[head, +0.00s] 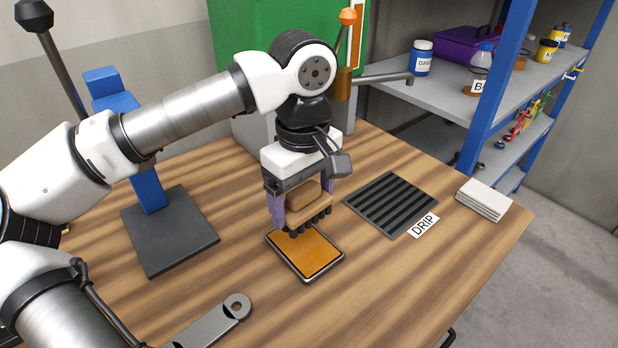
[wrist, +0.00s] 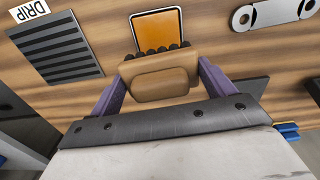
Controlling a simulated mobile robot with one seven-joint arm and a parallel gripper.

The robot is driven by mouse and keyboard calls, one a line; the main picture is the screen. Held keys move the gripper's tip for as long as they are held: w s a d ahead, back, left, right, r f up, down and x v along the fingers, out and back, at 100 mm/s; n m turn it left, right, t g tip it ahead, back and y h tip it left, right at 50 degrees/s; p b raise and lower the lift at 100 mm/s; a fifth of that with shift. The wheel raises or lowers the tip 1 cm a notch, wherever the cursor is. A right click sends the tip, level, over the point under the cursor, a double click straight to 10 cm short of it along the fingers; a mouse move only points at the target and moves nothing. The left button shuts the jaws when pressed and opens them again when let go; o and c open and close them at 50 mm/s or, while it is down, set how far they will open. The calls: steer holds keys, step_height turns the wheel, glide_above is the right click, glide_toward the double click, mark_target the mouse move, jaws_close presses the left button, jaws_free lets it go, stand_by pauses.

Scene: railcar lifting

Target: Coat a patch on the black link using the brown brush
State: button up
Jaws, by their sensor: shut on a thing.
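The brown brush (head: 309,203) has a block-shaped body with a row of black bristle tufts pointing down. My gripper (head: 301,208) is shut on it, with a purple finger on each side. The brush also shows in the wrist view (wrist: 158,84). Its tufts are over the far edge of a shallow tray (head: 309,281) filled with orange; I cannot tell whether they touch the filling. The link (head: 216,322) looks grey, with a round hole at its end. It lies on the table at the bottom of the head view, partly cut off, and shows at top right in the wrist view (wrist: 275,14).
A black ribbed mat (head: 391,204) with a DRIP label (head: 423,225) lies right of the tray. White folded cloths (head: 483,199) lie near the right edge. A blue post on a dark base (head: 170,237) stands at left. A shelf (head: 440,97) with jars is behind.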

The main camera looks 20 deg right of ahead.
steer(key=shift+w+a+f+m, duration=0.1)
steer(key=shift+w+f+m, duration=0.1)
steer(key=shift+f+m, duration=0.1)
steer(key=shift+f+b, duration=1.95)
steer(key=shift+f, duration=0.9)
steer(key=shift+s+f+b, duration=0.15)
steer(key=shift+f+b, duration=0.45)
steer(key=shift+b, duration=0.1)
steer(key=shift+r+p, duration=2.25)
steer(key=shift+r, duration=1.4)
steer(key=shift+f, duration=0.1)
